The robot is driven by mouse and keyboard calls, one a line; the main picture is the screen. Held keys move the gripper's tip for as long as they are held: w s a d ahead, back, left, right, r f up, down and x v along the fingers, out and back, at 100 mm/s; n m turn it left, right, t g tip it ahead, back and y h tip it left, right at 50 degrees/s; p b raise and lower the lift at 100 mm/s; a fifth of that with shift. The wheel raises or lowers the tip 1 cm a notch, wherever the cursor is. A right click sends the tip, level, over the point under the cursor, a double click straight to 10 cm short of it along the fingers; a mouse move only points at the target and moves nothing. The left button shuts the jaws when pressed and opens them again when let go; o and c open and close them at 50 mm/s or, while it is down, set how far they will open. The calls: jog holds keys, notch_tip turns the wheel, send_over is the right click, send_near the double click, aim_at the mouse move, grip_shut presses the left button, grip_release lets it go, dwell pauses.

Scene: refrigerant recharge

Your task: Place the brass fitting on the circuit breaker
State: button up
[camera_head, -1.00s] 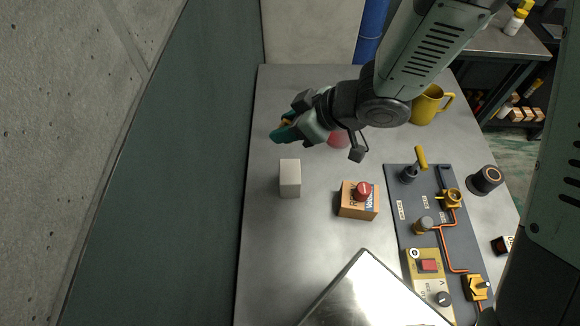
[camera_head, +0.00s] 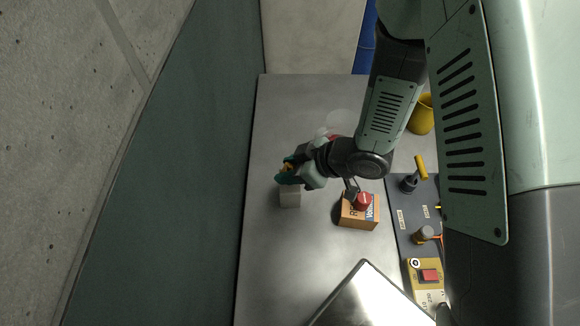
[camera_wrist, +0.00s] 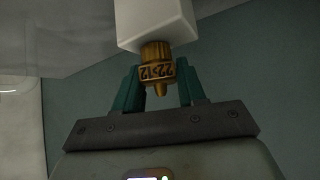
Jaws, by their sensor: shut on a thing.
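My gripper (camera_head: 286,174) is shut on the brass fitting (camera_wrist: 157,69), a ribbed cylinder with dark printed marks and a narrow tip. The fitting sits between the green fingers in the wrist view. A plain pale block (camera_head: 290,199) stands on the table just below the gripper in the head view; it may be the circuit breaker, but no markings show. In the wrist view the block (camera_wrist: 154,22) is right at the fitting's far end. I cannot tell whether they touch.
An orange box (camera_head: 358,215) with a red knob (camera_head: 364,200) stands right of the block. A dark panel (camera_head: 405,238) with valves and a yellow switch box (camera_head: 412,275) lies farther right. A shiny slanted plate (camera_head: 365,300) is at the front. The table's left side is clear.

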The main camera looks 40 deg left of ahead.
jog(key=shift+f, duration=0.1)
jog(key=o, duration=1.1)
jog(key=v, duration=1.2)
jog(key=shift+w, duration=0.1)
